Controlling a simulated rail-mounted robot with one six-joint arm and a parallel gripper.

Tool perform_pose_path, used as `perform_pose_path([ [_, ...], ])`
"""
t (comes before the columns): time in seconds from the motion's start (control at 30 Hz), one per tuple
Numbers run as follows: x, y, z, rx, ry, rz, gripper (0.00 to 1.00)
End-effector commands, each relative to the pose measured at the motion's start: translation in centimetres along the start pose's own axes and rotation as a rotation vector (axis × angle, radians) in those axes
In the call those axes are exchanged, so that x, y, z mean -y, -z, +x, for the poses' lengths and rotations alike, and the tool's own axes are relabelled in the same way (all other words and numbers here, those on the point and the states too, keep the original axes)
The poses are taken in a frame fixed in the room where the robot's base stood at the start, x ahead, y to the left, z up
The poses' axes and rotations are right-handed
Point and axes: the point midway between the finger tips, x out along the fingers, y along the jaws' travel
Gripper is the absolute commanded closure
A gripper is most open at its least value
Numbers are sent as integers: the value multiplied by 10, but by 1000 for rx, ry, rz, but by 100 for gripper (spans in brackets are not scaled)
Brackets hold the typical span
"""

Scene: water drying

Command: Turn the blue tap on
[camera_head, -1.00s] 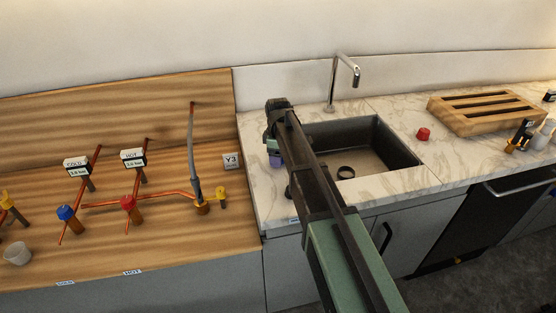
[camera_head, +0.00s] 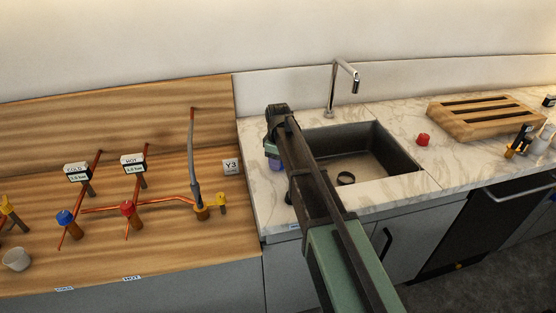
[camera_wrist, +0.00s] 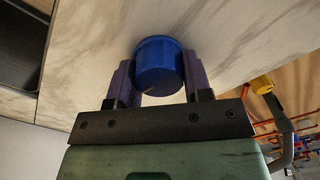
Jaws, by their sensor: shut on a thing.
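A round blue tap knob (camera_wrist: 159,64) stands on the pale marble counter in the wrist view. My gripper (camera_wrist: 159,78) has its two purple fingers on either side of the knob and is shut on it. In the head view my gripper (camera_head: 275,160) is over the counter just left of the sink. There my arm hides most of the knob. The chrome spout (camera_head: 345,78) stands behind the sink (camera_head: 395,150), and no water shows under it.
A red knob (camera_head: 423,139) is on the counter right of the sink, with a wooden rack (camera_head: 487,112) beyond. On the wooden worktop at left are copper pipes with another blue valve (camera_head: 65,217), a red valve (camera_head: 127,208) and a white cup (camera_head: 16,259).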

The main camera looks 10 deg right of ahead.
Motion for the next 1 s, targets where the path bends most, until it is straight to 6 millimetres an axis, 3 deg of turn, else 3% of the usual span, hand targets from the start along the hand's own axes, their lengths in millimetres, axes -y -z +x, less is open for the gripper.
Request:
perform_pose_path([
  [1.0, -3, -2, 0, 0, 0, 950, 78],
])
